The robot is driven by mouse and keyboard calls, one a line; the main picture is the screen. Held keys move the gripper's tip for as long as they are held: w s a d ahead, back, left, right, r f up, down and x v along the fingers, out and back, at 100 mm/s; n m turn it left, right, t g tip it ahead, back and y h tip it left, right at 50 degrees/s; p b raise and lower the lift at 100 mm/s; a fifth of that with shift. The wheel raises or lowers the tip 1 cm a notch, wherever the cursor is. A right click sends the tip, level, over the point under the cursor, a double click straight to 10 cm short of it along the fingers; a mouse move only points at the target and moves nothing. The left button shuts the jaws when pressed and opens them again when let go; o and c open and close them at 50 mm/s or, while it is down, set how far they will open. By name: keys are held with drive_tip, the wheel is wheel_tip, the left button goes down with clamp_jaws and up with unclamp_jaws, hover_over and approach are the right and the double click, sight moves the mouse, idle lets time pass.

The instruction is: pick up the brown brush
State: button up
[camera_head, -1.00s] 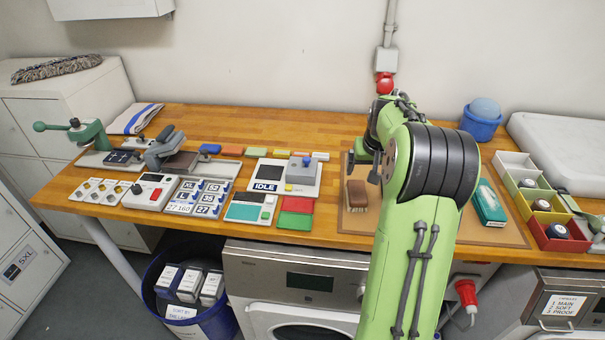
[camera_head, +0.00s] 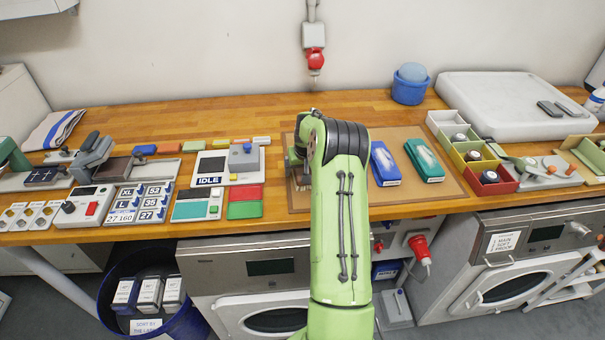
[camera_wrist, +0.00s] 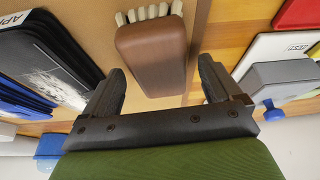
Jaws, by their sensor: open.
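The brown brush (camera_wrist: 152,58) with pale bristles lies on the tan mat (camera_wrist: 205,12) in the wrist view. My gripper (camera_wrist: 160,78) is open, with one finger on each side of the brush's near end and gaps to both sides. The fingers are not closed on it. In the head view my arm covers most of the brush, and only a little of it shows at the left of the arm. My gripper (camera_head: 295,158) is largely hidden there too.
A blue pack (camera_head: 385,164) and a teal pack (camera_head: 424,160) lie right of my arm on the mat. Open coloured bins (camera_head: 470,155) stand further right. A grey device (camera_head: 243,158) on a white panel and a green card (camera_head: 245,209) are to the left.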

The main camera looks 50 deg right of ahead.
drive_tip(key=shift+f+b, duration=0.25)
drive_tip(key=shift+b, duration=0.1)
idle(0.4)
drive_tip(key=c, duration=1.1)
